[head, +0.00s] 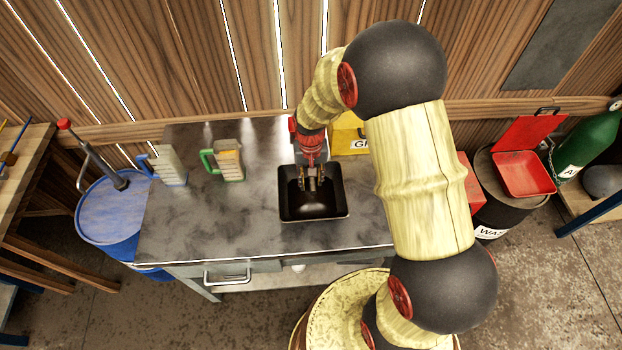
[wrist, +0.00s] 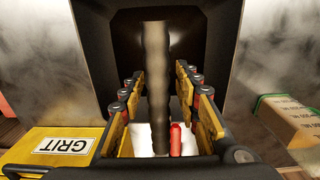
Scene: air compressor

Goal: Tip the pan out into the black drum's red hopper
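The black square pan (head: 296,211) sits on the dark metal bench, and it fills the upper middle of the wrist view (wrist: 95,40). My gripper (head: 312,184) is over the pan's back part. In the wrist view my gripper's fingers (wrist: 158,85) are spread on both sides of a dark upright bar (wrist: 157,60), probably the pan's handle, with gaps on each side. The pan's inside looks dark; I cannot tell what it holds.
A yellow GRIT box (head: 348,138) stands behind the pan, also in the wrist view (wrist: 60,145). Two handled jugs, one blue-handled (head: 169,165) and one green-handled (head: 229,165), stand left on the bench. A blue drum (head: 110,215) is further left; a green cylinder (head: 588,145) is far right.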

